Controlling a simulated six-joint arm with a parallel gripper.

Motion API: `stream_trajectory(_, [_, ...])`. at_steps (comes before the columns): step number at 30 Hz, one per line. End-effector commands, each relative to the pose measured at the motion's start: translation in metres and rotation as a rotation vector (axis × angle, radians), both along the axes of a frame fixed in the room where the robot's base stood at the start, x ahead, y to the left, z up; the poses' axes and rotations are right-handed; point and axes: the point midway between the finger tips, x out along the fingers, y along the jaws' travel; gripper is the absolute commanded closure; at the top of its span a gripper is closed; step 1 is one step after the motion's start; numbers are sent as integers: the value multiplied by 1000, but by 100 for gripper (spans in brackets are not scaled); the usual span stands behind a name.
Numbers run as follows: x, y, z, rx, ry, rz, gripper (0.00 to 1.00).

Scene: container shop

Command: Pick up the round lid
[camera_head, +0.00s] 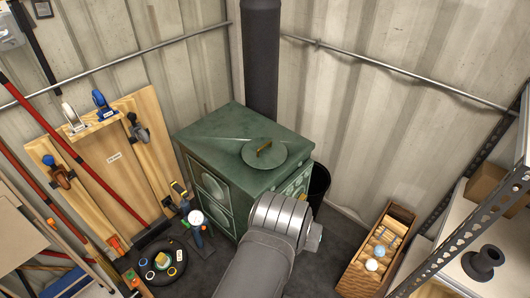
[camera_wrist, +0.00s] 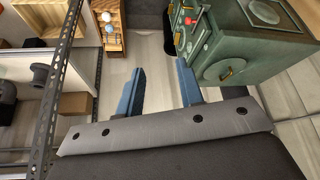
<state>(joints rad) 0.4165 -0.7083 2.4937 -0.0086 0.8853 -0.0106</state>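The round lid (camera_head: 264,154) is a flat green disc with a brass handle on top. It lies on the top of the green stove (camera_head: 215,128), toward the right front. In the wrist view, a round disc with a brass handle (camera_wrist: 214,71) on the stove (camera_wrist: 270,52) appears to be this lid, to the right of my fingers. My gripper (camera_wrist: 161,82) has two blue fingers set wide apart with nothing between them. In the head view my arm hides most of the gripper, which is in front of the stove, apart from the lid.
A black flue pipe (camera_head: 261,60) rises behind the stove. A dark bin (camera_head: 319,183) stands at its right. A wooden crate with bottles (camera_head: 357,270) is on the floor at right, beside metal shelving (camera_head: 468,225). Tools and boards (camera_head: 150,150) lean at left.

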Motion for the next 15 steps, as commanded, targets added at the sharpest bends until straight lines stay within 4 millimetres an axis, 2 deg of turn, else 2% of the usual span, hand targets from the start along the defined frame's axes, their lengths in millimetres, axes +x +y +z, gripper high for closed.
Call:
stream_trajectory(5, [1, -10, 3, -62, 145, 164, 66])
stream_trajectory(10, [1, -31, 7, -131, 395, 475, 66])
stream_trajectory(15, [5, -50, 11, -128, 624, 821, 66])
